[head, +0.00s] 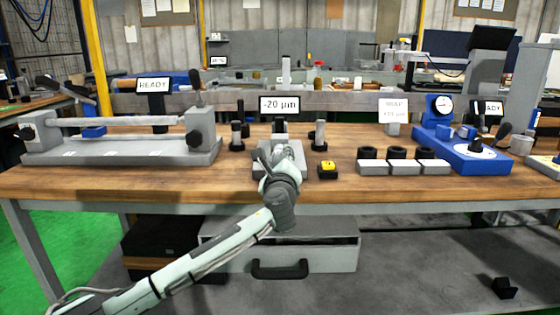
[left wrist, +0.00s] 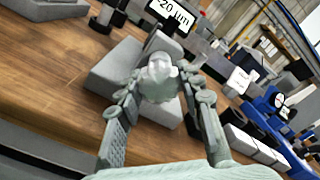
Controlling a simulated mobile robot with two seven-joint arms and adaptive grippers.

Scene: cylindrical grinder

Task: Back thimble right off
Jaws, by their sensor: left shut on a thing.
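My left gripper (head: 272,162) reaches in over the grey block (head: 293,170) at the middle of the bench. In the left wrist view its two fingers (left wrist: 163,88) are on either side of a pale grey rounded knob, which looks like the thimble (left wrist: 160,75), and are shut on it. The knob sits over the grey block, in front of a small display reading "-20 µm" (head: 279,105). In the head view my gripper hides most of the knob. My right gripper is in neither view.
A yellow button on a black box (head: 327,169) stands just right of the block. Grey blocks with black rings (head: 401,166) and a blue gauge stand (head: 465,150) are farther right. A long grey machine (head: 120,148) is at left. Upright posts (head: 319,133) flank the display.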

